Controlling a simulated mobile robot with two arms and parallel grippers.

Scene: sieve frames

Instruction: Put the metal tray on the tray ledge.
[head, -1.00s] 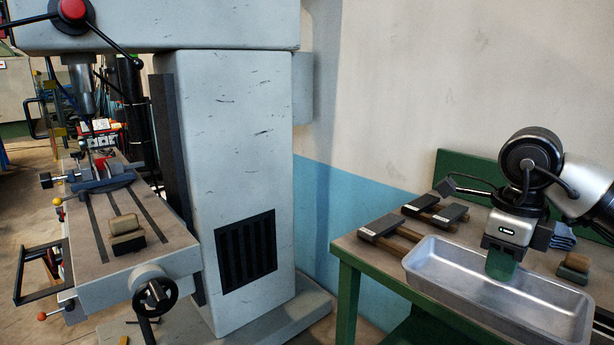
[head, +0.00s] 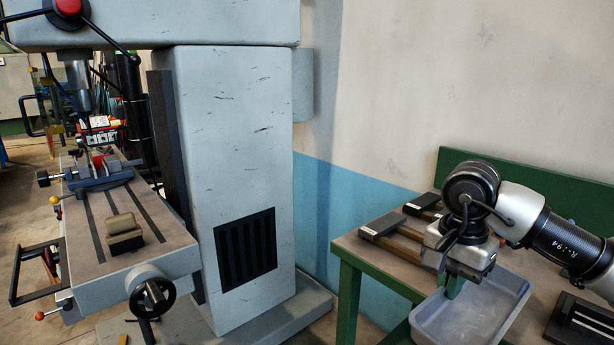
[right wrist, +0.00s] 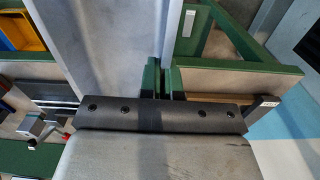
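The metal tray (head: 505,318) is a shallow grey rectangular pan at the lower right of the head view, by the green-edged bench. My right gripper (head: 453,287) is at its left rim, with green fingers close together on the tray wall. In the right wrist view, the tray (right wrist: 105,38) extends up from the fingers (right wrist: 164,82), and its side wall runs between them. The tray's lower end is cut off in the head view. I cannot identify the tray ledge for certain. My left gripper is not in view.
Dark blocks with wooden handles (head: 383,224) lie on the bench top (head: 362,250), left of my right arm. A dark slotted rack (head: 582,322) is at the lower right. A grey drill press (head: 238,140) stands left, its worktable (head: 100,262) holding a tan block (head: 122,232).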

